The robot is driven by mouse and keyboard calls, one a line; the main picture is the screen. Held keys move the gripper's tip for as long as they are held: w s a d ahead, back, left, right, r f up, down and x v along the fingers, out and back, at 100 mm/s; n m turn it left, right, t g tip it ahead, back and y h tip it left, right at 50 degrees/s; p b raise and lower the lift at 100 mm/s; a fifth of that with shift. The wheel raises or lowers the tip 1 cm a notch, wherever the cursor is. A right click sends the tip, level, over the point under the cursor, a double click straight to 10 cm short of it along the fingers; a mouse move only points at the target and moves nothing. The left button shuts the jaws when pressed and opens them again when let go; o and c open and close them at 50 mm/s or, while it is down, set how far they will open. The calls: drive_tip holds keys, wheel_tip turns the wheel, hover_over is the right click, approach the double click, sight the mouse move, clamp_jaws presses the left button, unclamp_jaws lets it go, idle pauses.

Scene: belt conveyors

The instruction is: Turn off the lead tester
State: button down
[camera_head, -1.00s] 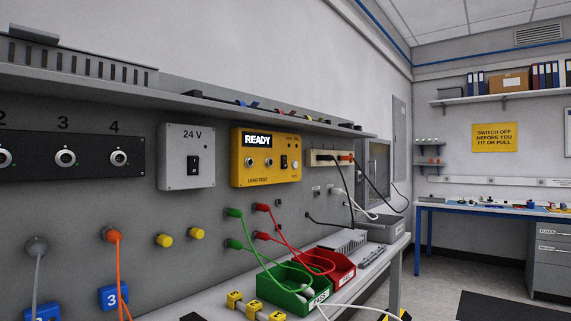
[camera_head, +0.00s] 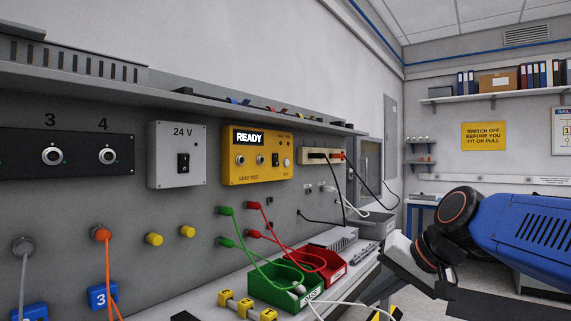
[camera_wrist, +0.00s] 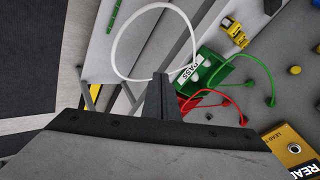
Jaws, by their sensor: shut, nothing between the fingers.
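The lead tester (camera_head: 258,174) is a yellow box on the grey wall panel, with a lit display reading READY. A black rocker switch (camera_head: 275,159) sits on its front, between round sockets and a pale round knob or lamp. Part of the tester (camera_wrist: 284,143) shows tilted at the lower right of the wrist view. My gripper (camera_wrist: 161,78) is shut and empty in the wrist view, above the bench and well away from the tester. In the head view my arm comes in at the right; the fingertips cannot be made out there.
A grey 24 V box (camera_head: 177,141) with its own black switch is left of the tester. Red and green leads hang below it, into a green PASS bin (camera_head: 272,293) and a red bin (camera_head: 333,263). A shelf (camera_head: 190,95) juts out above.

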sight(277, 163)
drive_tip(key=w+a+r+m+t+y, duration=0.1)
drive_tip(key=w+a+r+m+y, duration=0.1)
drive_tip(key=w+r, duration=1)
drive_tip(key=w+a+r+m+t+y, duration=0.2)
drive_tip(key=w+a+r+y, duration=0.3)
drive_tip(key=w+r, duration=0.8)
wheel_tip(277, 163, up, 3)
drive_tip(key=shift+r+t+y, duration=0.2)
drive_tip(key=shift+t+y, duration=0.1)
drive_tip(key=x, duration=1.4)
